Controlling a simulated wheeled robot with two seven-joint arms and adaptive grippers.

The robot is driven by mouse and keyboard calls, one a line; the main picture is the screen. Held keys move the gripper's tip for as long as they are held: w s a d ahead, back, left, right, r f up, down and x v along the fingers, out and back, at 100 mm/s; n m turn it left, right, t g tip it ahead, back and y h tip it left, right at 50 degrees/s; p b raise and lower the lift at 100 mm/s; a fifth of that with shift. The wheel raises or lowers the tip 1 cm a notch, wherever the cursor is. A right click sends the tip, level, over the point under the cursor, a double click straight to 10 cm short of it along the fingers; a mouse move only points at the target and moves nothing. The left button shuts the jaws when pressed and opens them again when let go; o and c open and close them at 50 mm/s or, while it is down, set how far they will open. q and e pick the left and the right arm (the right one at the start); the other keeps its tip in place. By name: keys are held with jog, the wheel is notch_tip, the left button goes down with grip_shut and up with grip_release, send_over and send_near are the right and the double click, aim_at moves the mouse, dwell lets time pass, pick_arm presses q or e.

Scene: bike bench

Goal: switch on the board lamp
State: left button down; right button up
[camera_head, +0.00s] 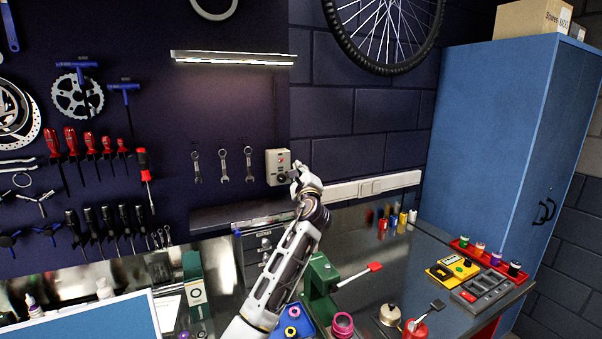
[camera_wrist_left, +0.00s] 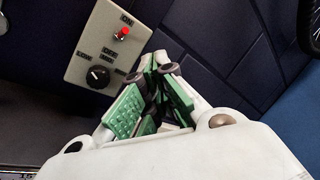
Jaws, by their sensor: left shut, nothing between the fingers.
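The board lamp (camera_head: 234,58) is a long bar on the dark tool board, and its underside glows and lights the board below it. The switch box (camera_head: 272,167) is a pale plate on the board, right of the hanging spanners. In the left wrist view the switch plate (camera_wrist_left: 90,60) carries a red-tipped toggle (camera_wrist_left: 122,33) at the top and a black round knob (camera_wrist_left: 98,77) lower down. My left gripper (camera_head: 296,170) is shut and empty, just right of the box. In the wrist view its fingertips (camera_wrist_left: 160,62) are right of the knob, apart from it. My right gripper is not in view.
Several spanners (camera_head: 223,166) hang left of the box. A white socket strip (camera_head: 372,186) runs along the wall at right. A green vise (camera_head: 320,280) stands on the bench near my arm. A blue cabinet (camera_head: 490,130) stands at right.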

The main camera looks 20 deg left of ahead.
pick_arm(q)
jog(key=s+d+r, duration=0.3)
jog(key=s+r, duration=0.1)
jog(key=s, duration=0.1)
jog(key=shift+b, duration=0.3)
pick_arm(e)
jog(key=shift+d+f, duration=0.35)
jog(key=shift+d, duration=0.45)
pick_arm(q)
jog(key=shift+s, duration=0.1)
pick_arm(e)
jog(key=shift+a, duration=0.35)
